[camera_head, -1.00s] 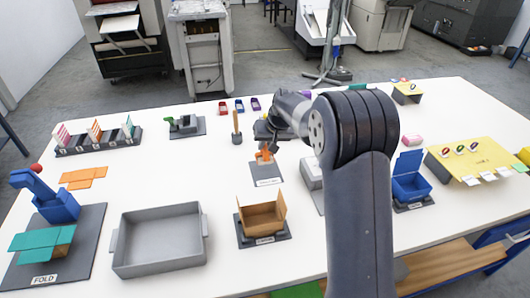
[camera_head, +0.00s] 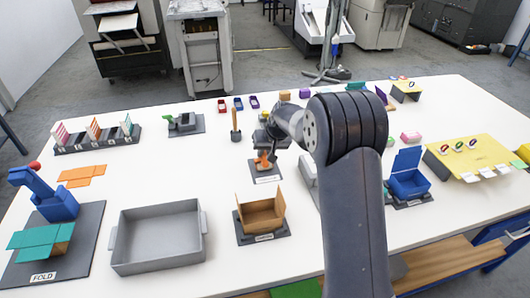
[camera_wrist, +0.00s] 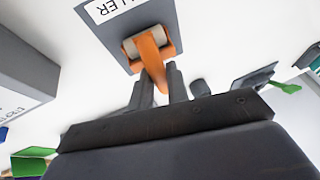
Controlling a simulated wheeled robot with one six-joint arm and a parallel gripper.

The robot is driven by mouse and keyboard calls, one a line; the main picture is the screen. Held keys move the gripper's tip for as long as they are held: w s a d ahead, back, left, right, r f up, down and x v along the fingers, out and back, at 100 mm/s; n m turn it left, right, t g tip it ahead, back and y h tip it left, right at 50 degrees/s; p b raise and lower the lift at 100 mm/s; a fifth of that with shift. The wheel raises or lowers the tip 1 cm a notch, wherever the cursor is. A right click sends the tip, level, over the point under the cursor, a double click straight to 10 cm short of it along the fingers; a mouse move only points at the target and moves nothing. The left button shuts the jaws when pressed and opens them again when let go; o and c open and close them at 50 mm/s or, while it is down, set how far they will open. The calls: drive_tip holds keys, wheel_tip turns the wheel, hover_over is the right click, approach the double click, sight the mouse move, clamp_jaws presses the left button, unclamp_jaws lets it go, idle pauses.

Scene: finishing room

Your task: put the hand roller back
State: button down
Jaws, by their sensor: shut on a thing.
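The hand roller (camera_wrist: 150,60) has an orange handle and frame. In the wrist view its handle runs down between the two fingers of my gripper (camera_wrist: 160,85), which are shut on it. The roller's head is at its grey holder plate (camera_wrist: 105,40), which carries a white label ending in "LLER". In the head view the orange roller (camera_head: 263,160) shows at the plate (camera_head: 264,174), just below my gripper (camera_head: 270,142), partly hidden by it. Whether the roller rests on the plate or hangs just above it, I cannot tell.
A cardboard box (camera_head: 261,213) on a dark base stands in front of the plate. A grey tray (camera_head: 122,268) is at front left, and a blue box (camera_head: 409,184) is to the right. An upright wooden-handled tool (camera_head: 235,122) stands close behind left. White table is clear between them.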

drive_tip(key=c, duration=1.4)
unclamp_jaws()
drive_tip(key=shift+s+d+f, duration=0.1)
drive_tip(key=shift+s+f, duration=0.05)
drive_tip(key=shift+f, duration=0.3)
drive_tip(key=shift+o, duration=0.2)
drive_tip(key=shift+r+p, duration=0.6)
drive_tip(key=shift+p, duration=0.05)
drive_tip(key=b+v, duration=0.1)
drive_tip(key=v, duration=1.1)
drive_tip(key=shift+r+b, duration=0.2)
drive_tip(key=shift+b, duration=0.2)
drive_tip(key=shift+f, duration=0.1)
drive_tip(key=p+x, duration=0.1)
drive_tip(key=x, duration=1.2)
drive_tip(key=shift+s, duration=0.1)
drive_tip(key=shift+d+f, duration=0.1)
drive_tip(key=shift+f, duration=0.1)
drive_tip(key=shift+r, duration=0.2)
